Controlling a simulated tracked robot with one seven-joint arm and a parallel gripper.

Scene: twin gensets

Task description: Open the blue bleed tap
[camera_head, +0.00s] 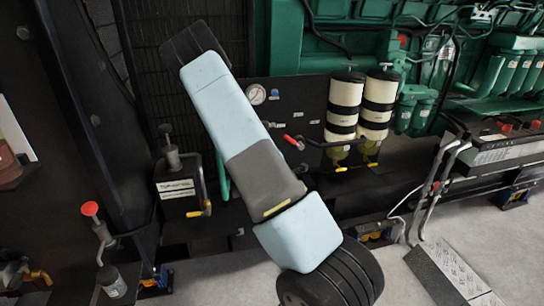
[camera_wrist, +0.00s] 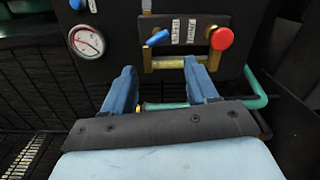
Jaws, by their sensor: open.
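The blue bleed tap's lever (camera_wrist: 157,38) shows in the wrist view on a dark panel, tilted, beside white labels. A horizontal brass bar (camera_wrist: 178,63) lies just below it. My gripper (camera_wrist: 160,68) is open, one blue finger on each side, with the fingertips just below and around the span of the brass bar. Nothing is seen held between them, and I cannot tell whether either finger touches the bar. In the head view my arm covers the gripper, and I cannot make out the blue lever.
A red knob (camera_wrist: 221,38) sits close right of the blue lever. A pressure gauge (camera_wrist: 86,41) is to the left; it also shows in the head view (camera_head: 255,94). A green pipe (camera_wrist: 252,102) runs at the right. Two filter canisters (camera_head: 345,105) stand right of my arm.

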